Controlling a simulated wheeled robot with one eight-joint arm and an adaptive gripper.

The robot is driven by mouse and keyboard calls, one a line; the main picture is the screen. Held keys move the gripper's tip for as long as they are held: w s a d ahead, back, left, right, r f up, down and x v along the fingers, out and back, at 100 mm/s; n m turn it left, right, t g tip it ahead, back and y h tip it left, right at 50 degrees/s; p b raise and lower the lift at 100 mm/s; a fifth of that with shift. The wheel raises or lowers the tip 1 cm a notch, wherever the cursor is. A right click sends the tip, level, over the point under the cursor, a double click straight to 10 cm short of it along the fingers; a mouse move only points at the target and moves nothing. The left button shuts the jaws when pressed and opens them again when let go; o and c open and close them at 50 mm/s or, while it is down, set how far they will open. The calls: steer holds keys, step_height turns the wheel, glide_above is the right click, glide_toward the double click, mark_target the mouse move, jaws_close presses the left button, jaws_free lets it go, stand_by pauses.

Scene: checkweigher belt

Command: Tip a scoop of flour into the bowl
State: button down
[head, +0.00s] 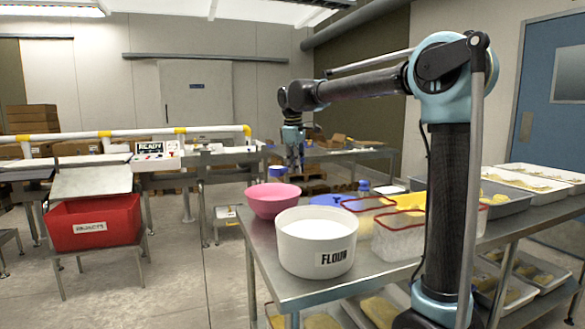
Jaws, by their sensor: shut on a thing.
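A pink bowl (273,207) stands at the left end of the steel table. My gripper (296,165) is above and slightly right of the bowl, pointing down. It is shut on what looks like a small blue scoop (278,172), which shows just above the bowl. The fingers are small and dark here, so the grip itself is unclear. Whether the scoop holds flour, and the inside of the bowl, cannot be made out.
A blue round item (328,200) lies behind the tub. Clear red-rimmed containers (398,238) and a grey tray (490,205) fill the table's right part. A red rejects bin (93,224) stands at left, with open floor between it and the table.

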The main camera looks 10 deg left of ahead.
steer(key=shift+s+a, duration=0.25)
steer(key=shift+a, duration=0.4)
step_height(320, 180, down, 5)
steer(key=s+a+t+h, duration=0.1)
steer(key=s+t+h, duration=0.2)
steer(key=t, duration=1.1)
steer(key=shift+h, duration=0.9)
steer(key=shift+f, duration=0.1)
steer(key=shift+w, duration=0.1)
